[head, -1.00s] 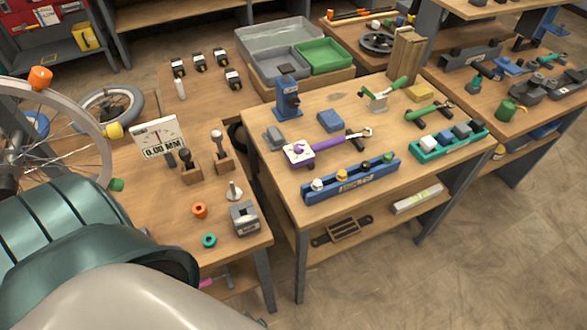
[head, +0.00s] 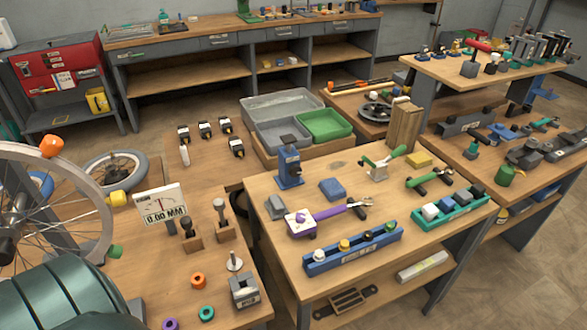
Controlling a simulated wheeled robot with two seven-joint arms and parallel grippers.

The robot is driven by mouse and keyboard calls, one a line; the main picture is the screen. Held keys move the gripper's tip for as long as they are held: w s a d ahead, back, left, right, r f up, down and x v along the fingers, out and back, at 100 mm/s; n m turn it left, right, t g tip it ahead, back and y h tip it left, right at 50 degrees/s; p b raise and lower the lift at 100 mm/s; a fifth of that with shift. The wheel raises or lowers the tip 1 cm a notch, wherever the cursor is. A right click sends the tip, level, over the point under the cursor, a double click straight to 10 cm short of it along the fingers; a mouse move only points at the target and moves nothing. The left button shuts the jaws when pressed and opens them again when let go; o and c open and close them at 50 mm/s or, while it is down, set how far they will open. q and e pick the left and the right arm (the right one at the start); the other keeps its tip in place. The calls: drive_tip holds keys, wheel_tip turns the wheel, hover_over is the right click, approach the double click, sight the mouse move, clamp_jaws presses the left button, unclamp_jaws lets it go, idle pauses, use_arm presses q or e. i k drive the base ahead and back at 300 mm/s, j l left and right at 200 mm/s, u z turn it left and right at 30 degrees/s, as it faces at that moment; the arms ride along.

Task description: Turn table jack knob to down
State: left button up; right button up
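I cannot make out a knob marked as the table jack's. A blue upright device (head: 290,168) with a dark top stands at the back left of the middle table (head: 345,215); I cannot tell whether it is the jack. A blue rail (head: 352,252) with several coloured knob-like pieces lies along that table's front edge. Neither gripper shows.
The left table holds a 0.00 MM gauge (head: 163,207), wooden-based stands and small rings. A spoked wheel (head: 45,200) stands at far left. Grey and green bins (head: 325,124) sit behind the middle table. Open floor (head: 520,270) lies at the right front.

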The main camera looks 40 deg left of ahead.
sight(295, 171)
drive_tip(key=i+u, duration=0.1)
drive_tip(key=u, duration=1.05)
drive_tip(key=i+l+u, duration=0.1)
drive_tip(key=l+u, duration=0.6)
drive_tip(key=i+l+u, duration=0.1)
drive_tip(key=l+u, duration=0.4)
drive_tip(key=l, duration=0.9)
